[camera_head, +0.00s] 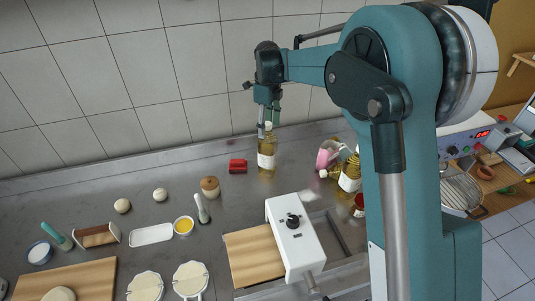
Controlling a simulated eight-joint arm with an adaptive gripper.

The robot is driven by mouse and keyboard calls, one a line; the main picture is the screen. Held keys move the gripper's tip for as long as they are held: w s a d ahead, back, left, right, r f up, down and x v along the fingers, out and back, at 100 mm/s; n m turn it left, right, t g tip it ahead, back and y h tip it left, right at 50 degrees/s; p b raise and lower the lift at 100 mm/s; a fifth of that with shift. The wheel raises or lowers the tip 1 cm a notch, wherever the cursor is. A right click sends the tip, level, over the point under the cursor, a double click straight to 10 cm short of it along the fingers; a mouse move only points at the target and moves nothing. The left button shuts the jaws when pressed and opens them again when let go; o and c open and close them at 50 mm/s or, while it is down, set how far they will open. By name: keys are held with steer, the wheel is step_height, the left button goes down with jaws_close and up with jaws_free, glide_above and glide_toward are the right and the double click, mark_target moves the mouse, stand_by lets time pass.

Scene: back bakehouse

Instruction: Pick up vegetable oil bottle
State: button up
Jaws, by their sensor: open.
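A bottle of yellow oil (266,160) with a pale label and a light cap stands upright on the steel counter near the tiled wall. My gripper (267,122) is open and points down at the top of this bottle, with its fingers at the cap and neck. I cannot tell whether the fingers touch it. A second bottle of yellow liquid (349,178) stands to the right, partly hidden by my arm. The labels are too small to read.
A red can (238,166) lies left of the bottle, and a round wooden-coloured jar (210,187) stands nearer. A pink-handled container (327,155) is to the right. A white machine (293,238) with a board fills the front.

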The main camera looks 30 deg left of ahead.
mark_target(268, 135)
stand_by(0.3)
steer(key=shift+f, duration=2.65)
steer(key=c, duration=1.6)
steer(key=shift+r, duration=0.15)
steer(key=shift+r, duration=4.9)
